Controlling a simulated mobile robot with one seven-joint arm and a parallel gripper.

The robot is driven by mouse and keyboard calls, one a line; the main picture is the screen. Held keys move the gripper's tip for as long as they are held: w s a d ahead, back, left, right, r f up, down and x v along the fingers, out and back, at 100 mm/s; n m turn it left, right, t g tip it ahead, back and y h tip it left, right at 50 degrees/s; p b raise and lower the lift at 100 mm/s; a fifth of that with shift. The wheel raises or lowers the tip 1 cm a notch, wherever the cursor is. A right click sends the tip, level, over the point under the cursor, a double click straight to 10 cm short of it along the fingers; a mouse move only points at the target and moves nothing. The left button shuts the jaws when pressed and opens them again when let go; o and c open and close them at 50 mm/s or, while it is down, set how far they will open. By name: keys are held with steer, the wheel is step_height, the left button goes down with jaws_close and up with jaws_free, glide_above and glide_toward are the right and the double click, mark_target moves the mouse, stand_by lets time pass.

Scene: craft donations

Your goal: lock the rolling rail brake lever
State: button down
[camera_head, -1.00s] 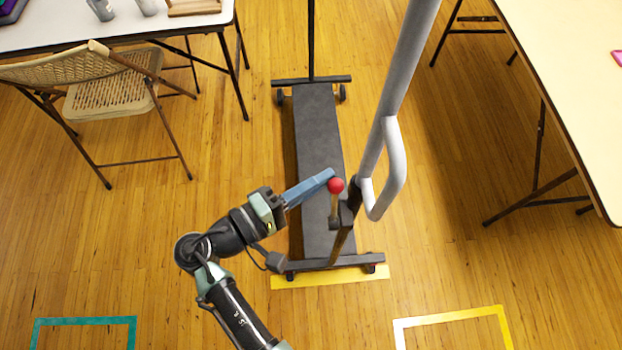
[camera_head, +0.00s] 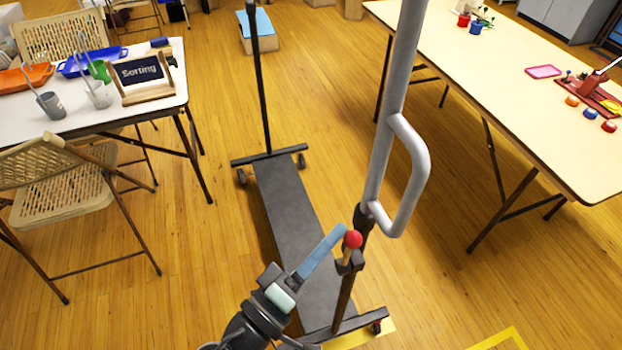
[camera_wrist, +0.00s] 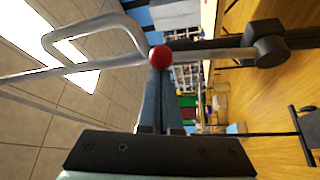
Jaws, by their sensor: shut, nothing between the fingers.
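The rolling rail (camera_head: 285,200) stands on the floor, a dark wheeled base with upright posts. Its brake lever has a red ball knob (camera_head: 353,239) on a short wooden-coloured stem, on a dark bracket low on the near post. The stem points up from the bracket in the head view. My gripper (camera_head: 338,232) is shut and empty, its blue fingertips at the left of the knob. In the wrist view the red knob (camera_wrist: 160,57) sits just at the fingertips (camera_wrist: 160,75). I cannot tell whether they touch it.
A pale handle (camera_head: 415,180) curves from the near post just above the lever. A white table (camera_head: 120,117) with trays and cups and a folding chair (camera_head: 70,185) stand left. A long cream table (camera_head: 520,120) stands right. Yellow floor tape lies at the near end.

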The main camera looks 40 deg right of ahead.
mark_target(350, 248)
steer(key=s+f+m+b, duration=0.1)
steer(key=b, duration=0.1)
steer(key=s+f+m+h+b, duration=0.1)
steer(key=m+b, duration=0.1)
steer(key=b, duration=0.1)
steer(key=shift+s+a+g, duration=0.15)
steer(key=shift+s+g, duration=0.15)
steer(key=shift+g, duration=0.1)
steer(key=s+m+b, duration=0.1)
steer(key=b, duration=0.1)
steer(key=s+m+g+h+b, duration=0.1)
steer(key=b, duration=0.1)
steer(key=shift+a+m, duration=0.3)
steer(key=shift+m, duration=0.1)
steer(key=shift+f+h, duration=0.1)
steer(key=shift+h, duration=0.2)
steer(key=m+g+b, duration=0.1)
steer(key=b, duration=0.2)
steer(key=s+f+m+b, duration=0.1)
steer(key=m+b, duration=0.1)
steer(key=s+f+m+g+h+b, duration=0.1)
steer(key=b, duration=0.2)
steer(key=shift+s+a+f+m+g+b, duration=0.15)
steer(key=shift+s+a+m+g+b, duration=0.15)
steer(key=shift+a+m+b, duration=0.1)
